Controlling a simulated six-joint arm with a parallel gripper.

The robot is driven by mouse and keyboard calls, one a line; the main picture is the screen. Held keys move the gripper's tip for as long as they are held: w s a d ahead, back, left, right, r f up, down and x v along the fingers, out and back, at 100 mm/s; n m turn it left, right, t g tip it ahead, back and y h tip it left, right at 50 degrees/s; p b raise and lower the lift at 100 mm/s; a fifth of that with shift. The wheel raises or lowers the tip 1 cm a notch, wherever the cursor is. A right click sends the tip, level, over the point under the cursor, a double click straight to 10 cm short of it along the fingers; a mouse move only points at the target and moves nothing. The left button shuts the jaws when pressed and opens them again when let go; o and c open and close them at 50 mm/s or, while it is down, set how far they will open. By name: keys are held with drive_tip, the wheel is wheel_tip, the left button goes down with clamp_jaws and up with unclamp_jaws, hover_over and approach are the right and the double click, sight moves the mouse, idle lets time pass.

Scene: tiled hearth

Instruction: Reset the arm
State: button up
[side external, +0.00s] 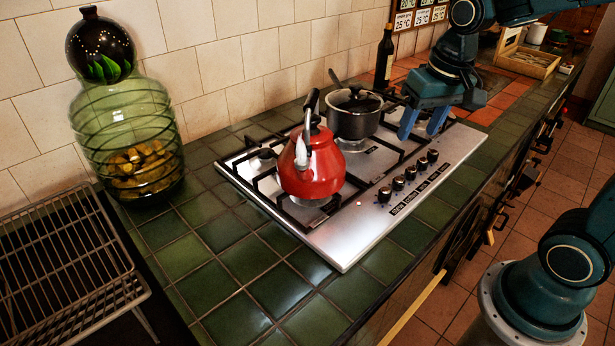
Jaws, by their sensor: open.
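My gripper (424,122) hangs above the far right part of the stove, fingers pointing down. Its two blue fingers are apart with nothing seen between them. A silver gas stove (352,242) with black grates is set in the green tiled counter. A red kettle (312,168) stands upright on the front-left grate. A dark lidded pot (354,116) stands on the grate behind it, to the left of my gripper and apart from it. Several knobs (411,172) line the stove's right edge, below my gripper in the picture.
A green glass jar (128,135) with yellow pieces stands at the left by the wall. A wire rack (62,275) lies at the lower left. A dark bottle (384,58) stands behind the stove, and a wooden tray (527,60) sits at the far end. The green tiles (250,285) in front are clear.

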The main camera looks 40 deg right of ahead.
drive_tip(key=s+a+r+n+t, duration=0.3)
drive_tip(key=s+a+n, duration=0.1)
drive_tip(key=s, duration=0.7)
drive_tip(key=shift+s+a+r, duration=0.15)
drive_tip(key=shift+s, duration=0.2)
idle(1.7)
